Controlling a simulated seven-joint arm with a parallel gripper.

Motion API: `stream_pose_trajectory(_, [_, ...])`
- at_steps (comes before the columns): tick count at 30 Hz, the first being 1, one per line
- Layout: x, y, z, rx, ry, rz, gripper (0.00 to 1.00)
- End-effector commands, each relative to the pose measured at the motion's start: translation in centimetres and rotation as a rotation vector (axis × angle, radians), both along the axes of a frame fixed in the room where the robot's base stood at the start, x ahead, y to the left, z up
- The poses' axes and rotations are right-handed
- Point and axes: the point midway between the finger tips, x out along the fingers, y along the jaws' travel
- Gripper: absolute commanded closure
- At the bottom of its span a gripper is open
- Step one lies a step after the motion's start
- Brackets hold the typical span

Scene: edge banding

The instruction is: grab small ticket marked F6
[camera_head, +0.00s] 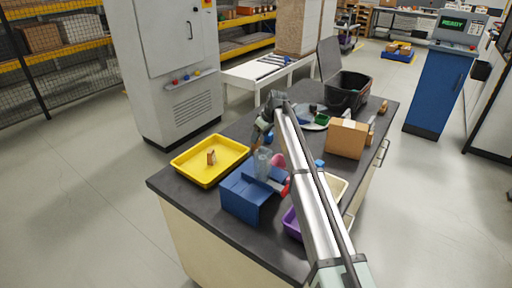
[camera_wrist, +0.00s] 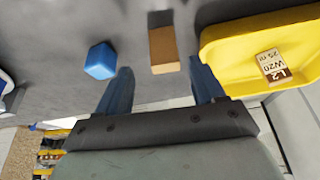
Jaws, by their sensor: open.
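No marking F6 is readable in either view. In the wrist view a small tan block (camera_wrist: 163,50) lies on the dark table, ahead of and between my fingertips, with no readable label. A block marked "L2 W20 25 m" (camera_wrist: 273,65) is in the yellow tray (camera_wrist: 225,40) at the right; a small brown block (camera_head: 211,157) shows in that tray in the head view. My gripper (camera_wrist: 160,68) is open with nothing between its blue fingers. In the head view my gripper (camera_head: 264,132) is above the table behind the clear cup, partly hidden by my arm.
A blue block (camera_wrist: 101,60) lies left of the tan block. On the table (camera_head: 170,188) are a blue holder (camera_head: 243,196), a clear cup (camera_head: 262,162), a purple tray (camera_head: 291,224), a cardboard box (camera_head: 347,138) and a black bin (camera_head: 348,92). My arm hides part of the middle.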

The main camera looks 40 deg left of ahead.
Motion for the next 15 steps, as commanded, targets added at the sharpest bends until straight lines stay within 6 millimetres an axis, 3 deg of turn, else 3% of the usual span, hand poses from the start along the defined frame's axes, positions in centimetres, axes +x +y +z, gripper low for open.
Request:
stream_pose_trajectory(7, [-0.2, 0.6, -1.2, 0.000, 0.000, 0.000, 0.32])
stream_pose_trajectory(15, [-0.4, 2.1, -4.3, 0.000, 0.000, 0.001, 0.32])
